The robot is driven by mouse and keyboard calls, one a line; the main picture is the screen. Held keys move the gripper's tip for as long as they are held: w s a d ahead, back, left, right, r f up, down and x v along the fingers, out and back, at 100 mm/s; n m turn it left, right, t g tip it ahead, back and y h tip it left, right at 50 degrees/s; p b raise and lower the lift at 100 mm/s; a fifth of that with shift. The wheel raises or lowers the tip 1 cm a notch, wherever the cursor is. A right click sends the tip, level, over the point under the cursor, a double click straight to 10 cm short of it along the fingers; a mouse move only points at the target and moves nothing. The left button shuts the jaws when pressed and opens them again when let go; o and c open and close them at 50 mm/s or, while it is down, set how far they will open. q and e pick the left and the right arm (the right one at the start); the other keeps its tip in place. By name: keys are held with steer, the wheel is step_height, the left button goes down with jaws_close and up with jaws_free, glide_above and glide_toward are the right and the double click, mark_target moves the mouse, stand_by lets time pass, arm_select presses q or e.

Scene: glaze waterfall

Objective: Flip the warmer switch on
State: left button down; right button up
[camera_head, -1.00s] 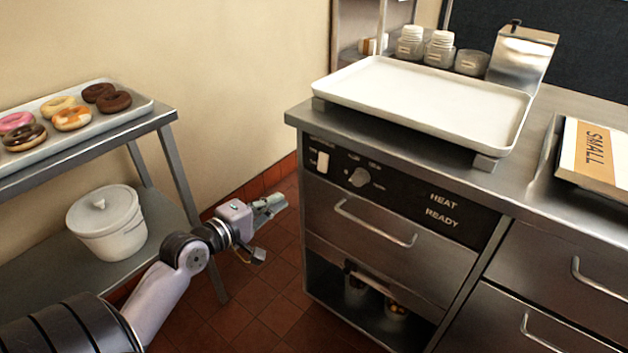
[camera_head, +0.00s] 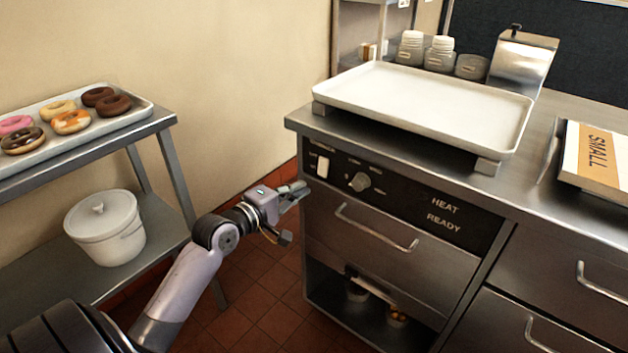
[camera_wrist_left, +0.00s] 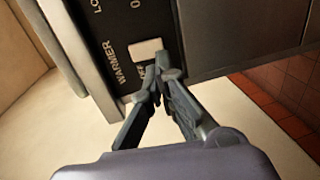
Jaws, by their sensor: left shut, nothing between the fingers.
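The warmer switch (camera_head: 322,167) is a white rocker on the black control panel (camera_head: 410,200) of the steel counter unit. In the left wrist view the switch (camera_wrist_left: 146,49) sits beside the word WARMER, with small lettering partly hidden by a fingertip. My left gripper (camera_head: 299,188) is shut and empty, just left of and slightly below the switch. In the left wrist view its fingertips (camera_wrist_left: 160,75) are at the switch's lower edge; I cannot tell whether they touch it. My right gripper is not in view.
A round knob (camera_head: 360,182) is right of the switch, above a drawer handle (camera_head: 375,229). A white tray (camera_head: 425,95) stands on the counter. A rack with a donut tray (camera_head: 145,107) and a lidded white bucket (camera_head: 105,228) is at left.

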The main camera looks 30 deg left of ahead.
mark_target(321, 175)
arm_select(q)
steer(key=w, duration=0.4)
steer(key=w+f, duration=0.1)
steer(key=w, duration=0.1)
steer(key=shift+w+d+b, duration=0.25)
steer(key=shift+w+b, duration=0.05)
steer(key=shift+b, duration=0.1)
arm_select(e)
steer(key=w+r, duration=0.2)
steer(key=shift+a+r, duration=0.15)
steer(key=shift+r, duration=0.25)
arm_select(q)
steer(key=shift+f, duration=0.1)
steer(key=shift+w+f+t+b, duration=0.1)
steer(key=shift+w+t+b, duration=0.25)
steer(key=shift+b, duration=0.45)
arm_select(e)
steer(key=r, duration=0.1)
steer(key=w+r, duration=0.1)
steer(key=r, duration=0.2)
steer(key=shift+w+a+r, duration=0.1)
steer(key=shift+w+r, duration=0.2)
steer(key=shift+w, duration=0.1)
arm_select(q)
steer(key=shift+d, duration=0.1)
